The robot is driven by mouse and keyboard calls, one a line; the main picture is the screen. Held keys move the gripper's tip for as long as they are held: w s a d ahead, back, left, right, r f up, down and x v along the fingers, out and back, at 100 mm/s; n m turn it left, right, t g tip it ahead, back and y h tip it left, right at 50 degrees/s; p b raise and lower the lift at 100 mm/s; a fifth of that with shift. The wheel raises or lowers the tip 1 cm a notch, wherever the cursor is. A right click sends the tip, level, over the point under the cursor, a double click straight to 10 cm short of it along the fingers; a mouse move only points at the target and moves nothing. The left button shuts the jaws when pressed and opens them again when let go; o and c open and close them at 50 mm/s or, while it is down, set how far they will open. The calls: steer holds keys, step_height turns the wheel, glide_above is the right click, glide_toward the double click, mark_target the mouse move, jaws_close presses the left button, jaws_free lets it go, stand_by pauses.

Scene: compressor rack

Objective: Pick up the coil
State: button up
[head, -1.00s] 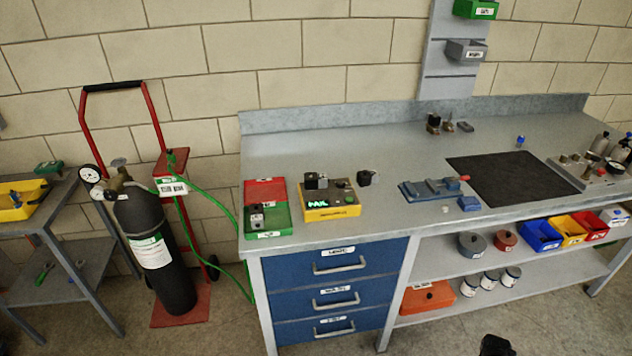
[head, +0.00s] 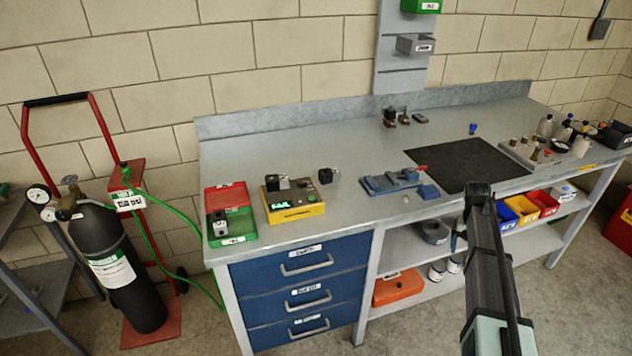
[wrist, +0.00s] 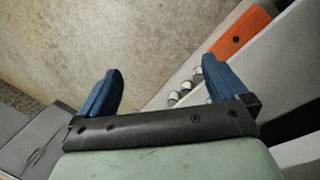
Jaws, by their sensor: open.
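Several small black block-shaped parts that look like coils are on the bench in the head view. One block (head: 328,175) stands loose right of the yellow tester (head: 296,208). Another block (head: 278,184) sits on the tester's top, beside its lit green display. A third block (head: 220,222) is in the green half of the red and green tray (head: 232,240). I cannot tell which one the task means. My gripper (wrist: 162,68) is open and empty in the wrist view, its blue fingers apart above the floor. It is well right of the blocks, in front of the bench.
The shelf below holds an orange case (head: 400,288), also in the wrist view (wrist: 240,32). A gas cylinder (head: 120,265) stands left.

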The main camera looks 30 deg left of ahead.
steer(key=w+a+r+t, duration=0.1)
steer(key=w+a+r, duration=0.15)
steer(key=r, duration=0.35)
steer(key=w+a+r, duration=0.1)
steer(key=w+r, duration=0.3)
steer(key=r, duration=0.3)
step_height(320, 180, up, 17)
steer(key=n+t+y, duration=0.1)
steer(key=n+y, duration=0.3)
steer(key=n, duration=0.4)
glide_above(278, 177)
steer(key=s, duration=0.1)
steer(key=f, duration=0.8)
steer(key=w+f, duration=0.1)
steer(key=f, duration=0.4)
steer(key=shift+a, duration=0.1)
steer(key=shift+c, duration=0.4)
